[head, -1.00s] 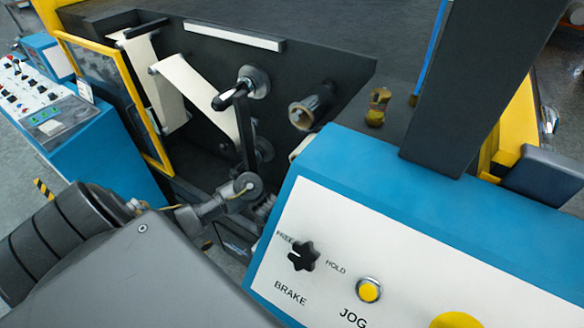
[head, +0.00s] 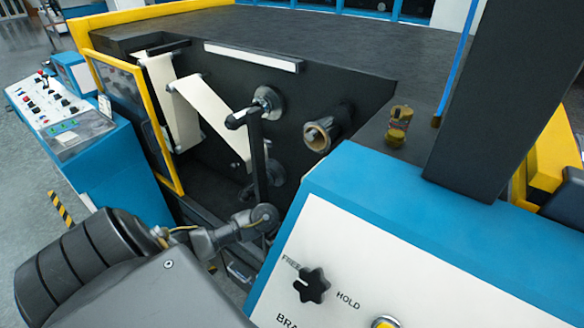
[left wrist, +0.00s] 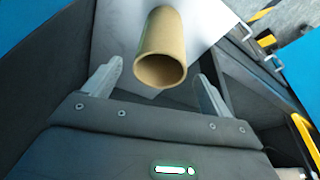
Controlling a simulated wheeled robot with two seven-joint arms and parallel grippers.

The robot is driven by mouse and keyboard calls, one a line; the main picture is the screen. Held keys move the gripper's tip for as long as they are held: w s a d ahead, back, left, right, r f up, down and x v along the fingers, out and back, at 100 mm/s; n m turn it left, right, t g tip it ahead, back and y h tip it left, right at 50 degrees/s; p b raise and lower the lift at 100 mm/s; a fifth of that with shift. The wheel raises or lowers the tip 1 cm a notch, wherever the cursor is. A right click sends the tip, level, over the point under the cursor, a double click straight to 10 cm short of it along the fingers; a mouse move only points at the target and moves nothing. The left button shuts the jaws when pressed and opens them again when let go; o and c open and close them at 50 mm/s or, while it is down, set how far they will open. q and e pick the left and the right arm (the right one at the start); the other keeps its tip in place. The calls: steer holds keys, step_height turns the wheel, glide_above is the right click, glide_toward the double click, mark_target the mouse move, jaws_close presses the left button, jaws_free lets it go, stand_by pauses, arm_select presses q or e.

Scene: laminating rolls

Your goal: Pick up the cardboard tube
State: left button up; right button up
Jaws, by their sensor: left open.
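The cardboard tube (left wrist: 163,47) is a tan hollow cylinder in the left wrist view. Its open end faces the camera and its body points away over a pale grey panel. My left gripper (left wrist: 160,73) is open, with one finger on each side of the tube's near end and visible gaps to both. The tube is not gripped. In the head view my left arm comes in from the lower left, but I cannot make out its gripper or this tube there. My right gripper is not in view.
A blue console (head: 400,205) with a brake knob (head: 311,286) stands in front at the right. Behind it, a dark machine wall carries a spindle with a tan end (head: 318,135) and a pale web (head: 207,115). A yellow-framed guard (head: 160,150) and blue control desk (head: 95,150) are at left.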

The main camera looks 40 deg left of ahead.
arm_select(q)
steer(key=b+x, duration=0.2)
steer(key=x, duration=0.2)
steer(key=shift+f, duration=0.35)
steer(key=shift+r, duration=0.1)
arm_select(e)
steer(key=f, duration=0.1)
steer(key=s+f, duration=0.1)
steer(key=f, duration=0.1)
arm_select(q)
steer(key=shift+c, duration=0.3)
steer(key=c, duration=1)
